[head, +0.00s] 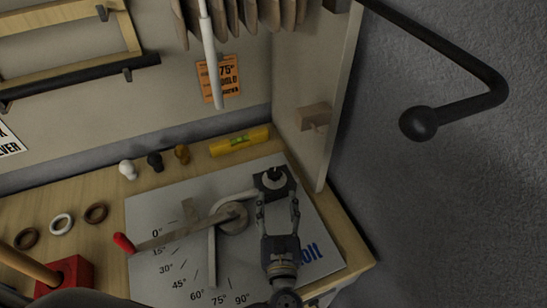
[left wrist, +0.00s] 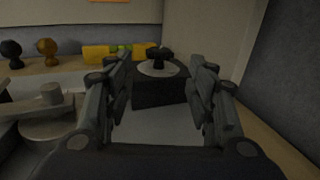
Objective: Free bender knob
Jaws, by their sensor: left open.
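The bender's black knob (head: 273,176) sits on a dark block at the upper right of the grey bender plate (head: 165,205). It also shows in the left wrist view (left wrist: 158,56), on a pale disc on top of the block (left wrist: 160,90). My left gripper (head: 277,197) is open, its two fingers pointing at the block, one to each side of the knob in the picture. In the left wrist view the fingers (left wrist: 162,80) appear apart from the knob. The bender's arm with a red grip (head: 123,243) reaches left from the round pivot (head: 233,217). A bent pale pipe (head: 212,262) passes by the pivot.
White (head: 128,170), black (head: 155,161) and brown (head: 182,154) knobs stand behind the plate, beside a yellow level (head: 240,141). Several rings (head: 61,224) lie at left, near a red block (head: 68,272). A side panel (head: 315,110) rises close at right. A black ball-ended rod (head: 418,123) hangs upper right.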

